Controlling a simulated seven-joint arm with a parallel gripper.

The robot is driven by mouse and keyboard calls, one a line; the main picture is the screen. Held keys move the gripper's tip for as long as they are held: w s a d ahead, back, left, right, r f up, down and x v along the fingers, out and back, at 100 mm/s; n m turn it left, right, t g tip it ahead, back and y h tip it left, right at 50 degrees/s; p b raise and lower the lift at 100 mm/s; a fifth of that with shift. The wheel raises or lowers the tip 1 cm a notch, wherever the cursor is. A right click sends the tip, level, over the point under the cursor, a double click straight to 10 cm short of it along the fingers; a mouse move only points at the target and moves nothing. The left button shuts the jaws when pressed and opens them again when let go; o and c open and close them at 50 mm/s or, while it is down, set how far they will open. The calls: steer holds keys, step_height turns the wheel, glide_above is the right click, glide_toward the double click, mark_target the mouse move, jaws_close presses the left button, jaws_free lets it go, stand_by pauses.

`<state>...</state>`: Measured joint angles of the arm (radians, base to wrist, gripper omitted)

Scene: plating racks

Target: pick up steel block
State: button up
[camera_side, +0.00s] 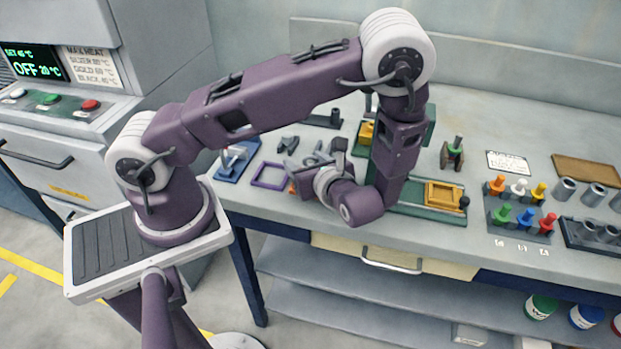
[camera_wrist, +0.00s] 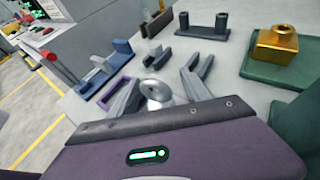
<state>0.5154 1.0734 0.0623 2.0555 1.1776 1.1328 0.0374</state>
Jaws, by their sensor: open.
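A silver piece with a round, holed top (camera_wrist: 155,90) shows just beyond the edge of my gripper in the wrist view. It looks like the steel block; its lower part is hidden by the gripper's body. My gripper (camera_side: 312,174) is open, low over the bench beside the purple frame (camera_side: 270,175). In the side view my wrist hides most of this spot.
A grey pronged part (camera_wrist: 153,50) lies behind the silver piece. A black stand with two posts (camera_wrist: 205,28) is farther back. A gold block (camera_wrist: 275,42) sits on a green plate (camera_wrist: 252,70) at right. A blue fixture (camera_side: 238,160) stands left of the frame.

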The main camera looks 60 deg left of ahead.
jaws_close()
stand_by(1.4)
